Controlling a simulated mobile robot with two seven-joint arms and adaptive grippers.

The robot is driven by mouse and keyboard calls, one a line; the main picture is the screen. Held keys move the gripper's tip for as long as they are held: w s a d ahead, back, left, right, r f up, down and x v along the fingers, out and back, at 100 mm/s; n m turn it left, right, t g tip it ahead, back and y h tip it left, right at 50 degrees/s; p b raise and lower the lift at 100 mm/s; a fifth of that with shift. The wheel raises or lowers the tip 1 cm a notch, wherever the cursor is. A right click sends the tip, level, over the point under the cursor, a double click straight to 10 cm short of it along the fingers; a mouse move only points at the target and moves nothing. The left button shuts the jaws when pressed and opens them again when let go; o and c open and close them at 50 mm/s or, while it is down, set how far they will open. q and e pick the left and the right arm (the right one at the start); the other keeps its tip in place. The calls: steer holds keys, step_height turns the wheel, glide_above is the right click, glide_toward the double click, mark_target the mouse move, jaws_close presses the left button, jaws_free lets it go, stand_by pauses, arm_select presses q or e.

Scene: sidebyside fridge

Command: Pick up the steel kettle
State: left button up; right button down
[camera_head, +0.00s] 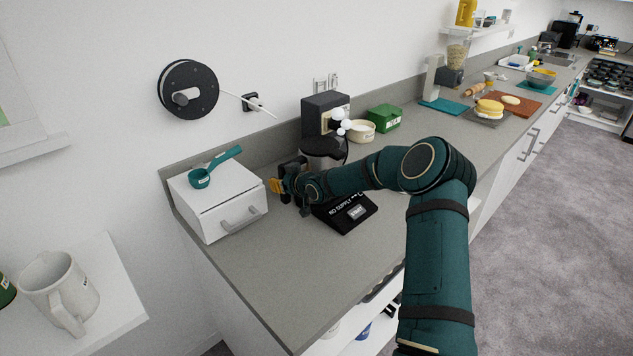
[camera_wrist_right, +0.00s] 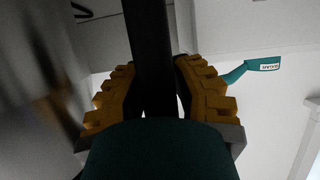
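The steel kettle (camera_head: 322,158) stands on the grey counter, partly hidden behind my right arm and gripper. Its shiny side (camera_wrist_right: 40,70) fills the left of the wrist view, with a blurred yellow reflection. My right gripper (camera_head: 279,187) is at the kettle's left, at the black handle. In the wrist view the handle (camera_wrist_right: 150,50) passes between the yellow fingers of the gripper (camera_wrist_right: 154,66), which lie close against both sides of it. The kettle's base is hidden, so I cannot tell whether it is lifted. My left gripper is not in view.
A white box with a drawer handle (camera_head: 238,213) stands left of my gripper, with a teal scoop (camera_head: 201,178) on top. A black scale (camera_head: 345,213) lies in front. A dark machine (camera_head: 324,108) and green box (camera_head: 384,118) stand behind. The counter's front left is clear.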

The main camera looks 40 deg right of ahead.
step_height(320, 180, up, 10)
steer(key=p, duration=0.1)
steer(key=shift+r+p, duration=0.2)
steer(key=shift+p, duration=0.15)
stand_by(0.3)
steer(key=shift+f, duration=0.1)
stand_by(0.3)
